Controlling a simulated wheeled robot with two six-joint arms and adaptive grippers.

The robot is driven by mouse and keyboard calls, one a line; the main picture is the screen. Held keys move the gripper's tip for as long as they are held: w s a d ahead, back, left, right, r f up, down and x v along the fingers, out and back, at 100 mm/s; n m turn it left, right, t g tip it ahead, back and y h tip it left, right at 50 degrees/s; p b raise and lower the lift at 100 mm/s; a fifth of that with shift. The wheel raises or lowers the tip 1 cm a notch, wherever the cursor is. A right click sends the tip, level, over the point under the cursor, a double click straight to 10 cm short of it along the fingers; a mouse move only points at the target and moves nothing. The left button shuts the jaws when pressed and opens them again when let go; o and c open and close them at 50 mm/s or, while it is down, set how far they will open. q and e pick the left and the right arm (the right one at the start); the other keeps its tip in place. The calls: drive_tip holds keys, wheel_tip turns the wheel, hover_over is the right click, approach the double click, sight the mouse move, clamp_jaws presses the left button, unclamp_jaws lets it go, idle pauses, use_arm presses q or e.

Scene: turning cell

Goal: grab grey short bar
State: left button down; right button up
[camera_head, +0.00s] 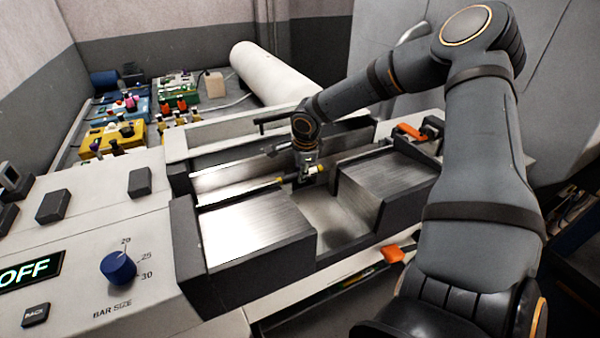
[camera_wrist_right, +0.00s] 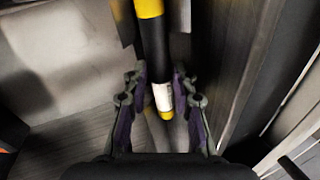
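My right gripper (camera_head: 308,176) points down into the metal trough of the machine and covers part of what is there. In the right wrist view, a short dark grey bar (camera_wrist_right: 154,45) with yellow bands and a white label lies between its two fingers (camera_wrist_right: 160,85). The bar also shows in the head view as a thin piece with a yellow end (camera_head: 320,168) beside the gripper. My left gripper is not in view.
Brushed metal blocks (camera_head: 255,225) flank the trough. Orange handles (camera_head: 393,254) (camera_head: 410,131) stick out on the right. A control panel (camera_head: 100,245) reads OFF, with a blue BAR SIZE knob (camera_head: 118,267). A white cylinder (camera_head: 270,75) and coloured tool trays (camera_head: 110,138) lie behind.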

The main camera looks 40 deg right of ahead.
clamp_jaws()
drive_tip(key=shift+w+r+b, duration=0.15)
drive_tip(key=shift+r+b, duration=0.4)
drive_tip(key=shift+b, duration=0.05)
drive_tip(key=shift+w+r+b, duration=0.1)
drive_tip(key=shift+r+b, duration=0.45)
drive_tip(key=shift+r, duration=0.1)
drive_tip(key=s+a+r+b, duration=0.3)
drive_tip(key=s+a+r, duration=0.6)
drive_tip(key=a+r, duration=0.1)
drive_tip(key=shift+s+a+r, duration=0.25)
drive_tip(key=shift+s+r, duration=0.05)
drive_tip(key=shift+s, duration=0.05)
